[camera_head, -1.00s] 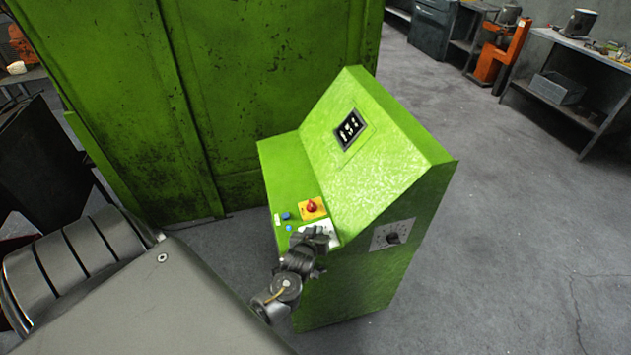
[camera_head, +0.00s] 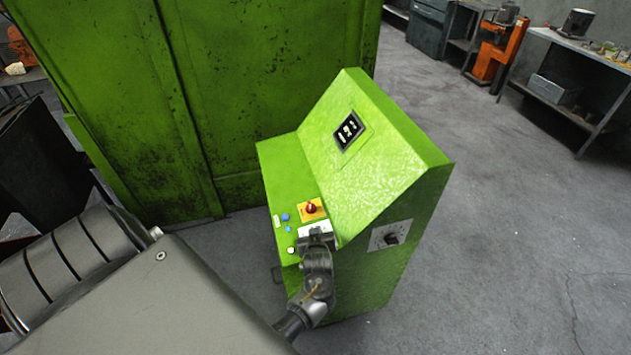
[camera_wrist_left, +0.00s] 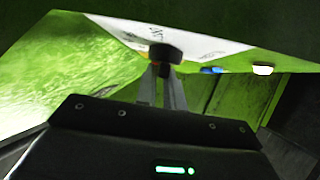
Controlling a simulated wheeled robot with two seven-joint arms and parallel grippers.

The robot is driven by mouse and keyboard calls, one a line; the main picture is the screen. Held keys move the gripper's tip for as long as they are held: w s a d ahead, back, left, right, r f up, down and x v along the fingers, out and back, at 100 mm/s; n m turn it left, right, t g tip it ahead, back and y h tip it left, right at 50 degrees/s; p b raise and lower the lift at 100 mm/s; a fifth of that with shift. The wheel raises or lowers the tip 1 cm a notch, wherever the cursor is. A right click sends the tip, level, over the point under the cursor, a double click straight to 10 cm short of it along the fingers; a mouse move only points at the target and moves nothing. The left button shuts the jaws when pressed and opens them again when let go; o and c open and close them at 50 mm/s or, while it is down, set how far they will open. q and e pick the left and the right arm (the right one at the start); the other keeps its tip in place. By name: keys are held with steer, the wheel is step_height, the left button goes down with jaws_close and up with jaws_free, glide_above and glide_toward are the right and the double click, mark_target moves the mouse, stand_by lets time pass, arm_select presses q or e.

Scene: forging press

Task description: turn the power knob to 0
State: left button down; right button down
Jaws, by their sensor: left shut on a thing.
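The green control console (camera_head: 380,140) stands in front of me with a sloped panel and a lower shelf of controls. My left gripper (camera_head: 316,238) is over the white plate (camera_head: 308,229) on that shelf and hides most of it. In the left wrist view a round black knob (camera_wrist_left: 165,51) stands on this plate, and my left gripper (camera_wrist_left: 162,75) is shut on it. The knob's setting and the plate's lettering cannot be read. My right gripper is not in view.
A red button on a yellow plate (camera_head: 311,209) sits just beyond the gripper, with blue buttons (camera_head: 286,217) and a white button (camera_head: 291,250) to its left. Another dial (camera_head: 391,238) is on the console's side. Open floor lies to the right.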

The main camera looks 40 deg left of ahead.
arm_select(q)
steer(key=shift+s+d+f, duration=0.15)
steer(key=shift+f, duration=0.15)
steer(key=c, duration=1.5)
jaws_free()
steer(key=shift+r, duration=0.2)
